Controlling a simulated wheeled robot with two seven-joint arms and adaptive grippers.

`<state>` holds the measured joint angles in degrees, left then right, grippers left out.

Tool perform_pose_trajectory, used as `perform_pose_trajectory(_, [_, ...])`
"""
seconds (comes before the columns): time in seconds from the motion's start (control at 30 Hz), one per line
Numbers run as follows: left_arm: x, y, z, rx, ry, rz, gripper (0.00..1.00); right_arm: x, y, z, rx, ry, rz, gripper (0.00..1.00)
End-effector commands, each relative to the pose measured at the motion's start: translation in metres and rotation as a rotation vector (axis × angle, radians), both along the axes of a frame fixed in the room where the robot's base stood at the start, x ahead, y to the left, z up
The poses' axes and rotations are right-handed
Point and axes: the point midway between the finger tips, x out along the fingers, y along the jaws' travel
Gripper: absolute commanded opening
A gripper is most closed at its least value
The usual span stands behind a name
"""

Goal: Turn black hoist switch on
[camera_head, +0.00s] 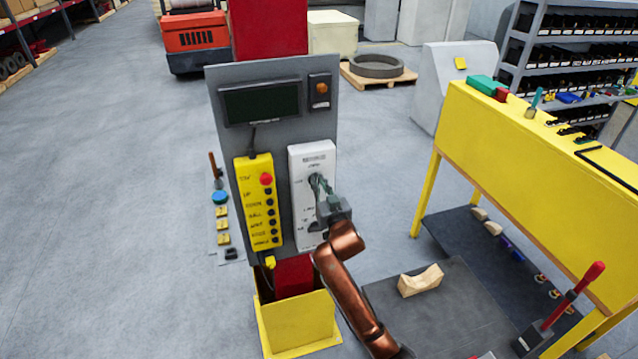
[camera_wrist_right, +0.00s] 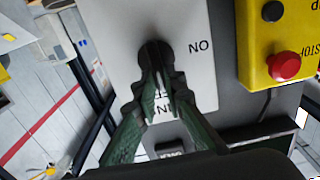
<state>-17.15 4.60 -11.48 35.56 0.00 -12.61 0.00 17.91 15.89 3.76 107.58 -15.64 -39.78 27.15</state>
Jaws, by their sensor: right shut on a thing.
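A white switch box (camera_head: 325,158) is mounted on the grey upright panel. My right gripper (camera_head: 316,184) reaches the upper part of its face from below. In the right wrist view, my right gripper (camera_wrist_right: 154,80) has its green fingers closed on a black switch knob (camera_wrist_right: 152,50) on the white plate. The fingers cover much of the knob, so its exact angle is hard to read. An upside-down "ON" label (camera_wrist_right: 199,47) is printed beside the knob. My left gripper is not in view.
A yellow control box (camera_head: 258,205) with a red stop button (camera_head: 266,179) hangs just left of the white box. A dark display (camera_head: 261,102) and an orange light (camera_head: 322,88) sit above. A yellow workbench (camera_head: 540,150) stands at the right. The floor at left is open.

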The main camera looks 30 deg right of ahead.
Motion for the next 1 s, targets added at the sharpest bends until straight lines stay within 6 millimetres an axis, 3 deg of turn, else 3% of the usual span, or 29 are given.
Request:
perform_pose_trajectory(0.53, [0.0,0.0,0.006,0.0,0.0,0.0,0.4,0.0,0.001,0.001,-0.067,0.017,0.0,0.0])
perform_pose_trajectory(1.0, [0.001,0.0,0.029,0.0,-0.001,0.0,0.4,0.002,0.008,-0.001,-0.44,0.109,0.0,0.0])
